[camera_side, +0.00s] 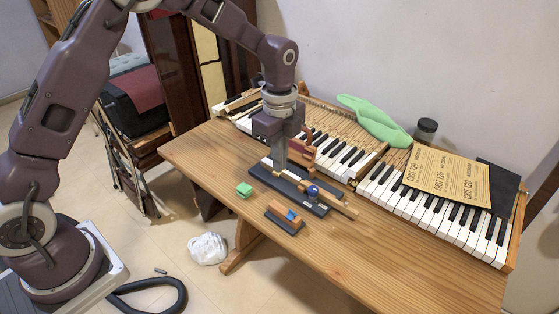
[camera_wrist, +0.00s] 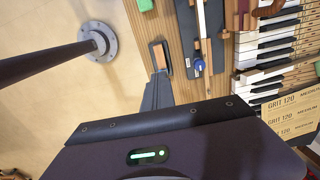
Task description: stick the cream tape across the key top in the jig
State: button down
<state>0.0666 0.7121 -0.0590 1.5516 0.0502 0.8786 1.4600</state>
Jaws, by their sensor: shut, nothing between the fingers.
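The jig (camera_side: 260,178) is a long dark base on the wooden table, holding a wooden key (camera_side: 340,206) with a pale key top (camera_side: 291,175) and a blue knob (camera_side: 313,191). In the wrist view the jig (camera_wrist: 218,55) runs along the table with its blue knob (camera_wrist: 198,66) at the near end. My gripper (camera_side: 279,167) points down at the left part of the jig, its fingers shut and empty. I cannot tell if the tips touch the key. The fingers (camera_wrist: 159,78) also show in the wrist view. I cannot make out the cream tape for certain.
A small dark holder with an orange-brown block (camera_side: 284,214) lies in front of the jig. A green block (camera_side: 244,190) sits to its left. The front right table is clear.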

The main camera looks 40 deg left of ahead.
jog(key=shift+r, duration=0.1)
jog(key=shift+r, duration=1.45)
send_over(269, 162)
notch_tip(269, 162, down, 9)
jog(key=shift+a+f, duration=0.1)
jog(key=shift+f, duration=2.5)
jog(key=shift+f, duration=0.85)
dwell(0.6)
